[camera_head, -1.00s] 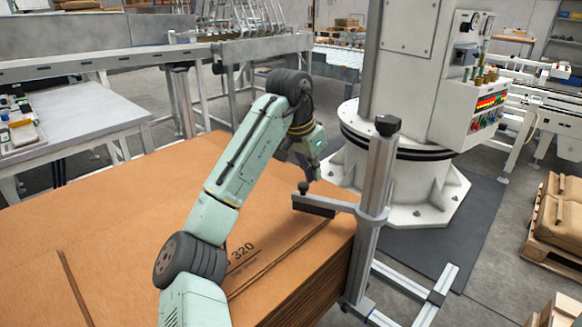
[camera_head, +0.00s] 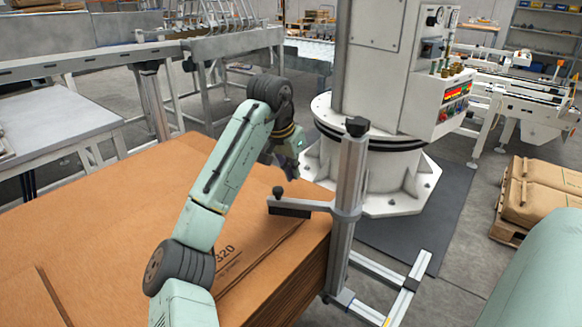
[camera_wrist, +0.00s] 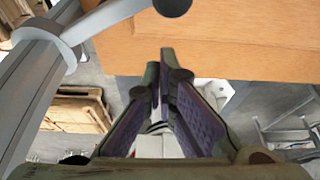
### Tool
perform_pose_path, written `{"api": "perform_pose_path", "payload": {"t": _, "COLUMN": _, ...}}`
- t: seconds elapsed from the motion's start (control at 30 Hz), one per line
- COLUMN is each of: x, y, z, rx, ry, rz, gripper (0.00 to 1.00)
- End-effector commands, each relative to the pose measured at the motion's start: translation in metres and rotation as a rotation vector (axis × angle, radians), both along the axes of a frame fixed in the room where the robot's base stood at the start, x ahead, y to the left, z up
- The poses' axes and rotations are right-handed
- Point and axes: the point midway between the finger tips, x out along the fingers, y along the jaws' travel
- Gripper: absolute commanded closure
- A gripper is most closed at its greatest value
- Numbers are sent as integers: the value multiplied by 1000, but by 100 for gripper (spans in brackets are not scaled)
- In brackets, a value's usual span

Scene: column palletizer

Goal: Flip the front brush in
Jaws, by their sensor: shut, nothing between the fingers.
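The front brush (camera_head: 289,210) is a dark strip on a grey arm, clamped to an upright metal post (camera_head: 350,185). It reaches left from the post over the top of the cardboard stack's near right corner. A dark round knob (camera_head: 278,191) stands up at its outer end. My gripper (camera_head: 290,172) is just above and behind the knob, apart from it as far as I can tell. In the wrist view my gripper's fingers (camera_wrist: 164,75) meet at the tips with nothing between them. The knob (camera_wrist: 172,5) and grey brush arm (camera_wrist: 105,14) show at the top edge.
The cardboard stack (camera_head: 100,225) fills the lower left. A white column (camera_head: 375,100) on a wide round base stands behind the post. The post's floor rails (camera_head: 400,300) run out to the right. Sacks on a pallet (camera_head: 540,195) stand at the right.

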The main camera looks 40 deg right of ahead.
Motion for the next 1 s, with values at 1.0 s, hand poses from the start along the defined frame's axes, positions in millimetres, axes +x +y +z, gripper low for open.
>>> {"api": "perform_pose_path", "payload": {"t": 1.0, "x": -6, "y": 29, "z": 97, "rx": 0, "ry": 0, "rz": 2, "gripper": 100}}
